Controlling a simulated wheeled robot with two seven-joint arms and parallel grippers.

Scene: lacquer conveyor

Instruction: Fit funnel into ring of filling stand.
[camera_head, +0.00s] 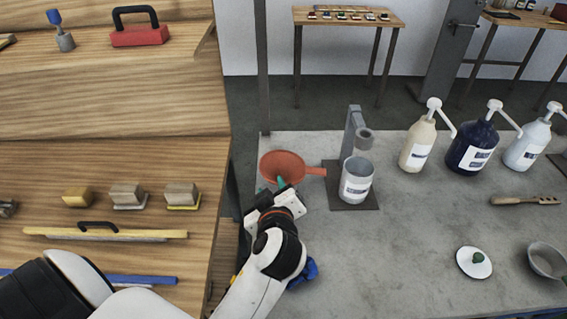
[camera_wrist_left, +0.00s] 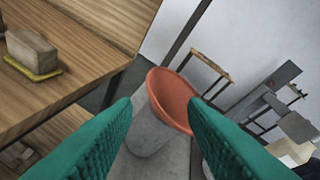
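The orange funnel (camera_head: 283,164) is at the back left corner of the grey table, its tab pointing right toward the stand. It also shows in the left wrist view (camera_wrist_left: 172,97), just beyond the fingertips. The grey filling stand (camera_head: 354,128) has its ring (camera_head: 365,138) on an upright post, above a labelled can (camera_head: 356,182). The stand shows partly at the right of the left wrist view (camera_wrist_left: 280,76). My left gripper (camera_head: 282,186) is at the funnel's near side, its green fingers (camera_wrist_left: 160,104) spread with nothing gripped between them. My right gripper is out of view.
Pump bottles, cream (camera_head: 417,146), navy (camera_head: 472,146) and pale (camera_head: 527,145), stand right of the stand. A wooden bench (camera_head: 110,165) with blocks is left. The table's middle front is clear.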

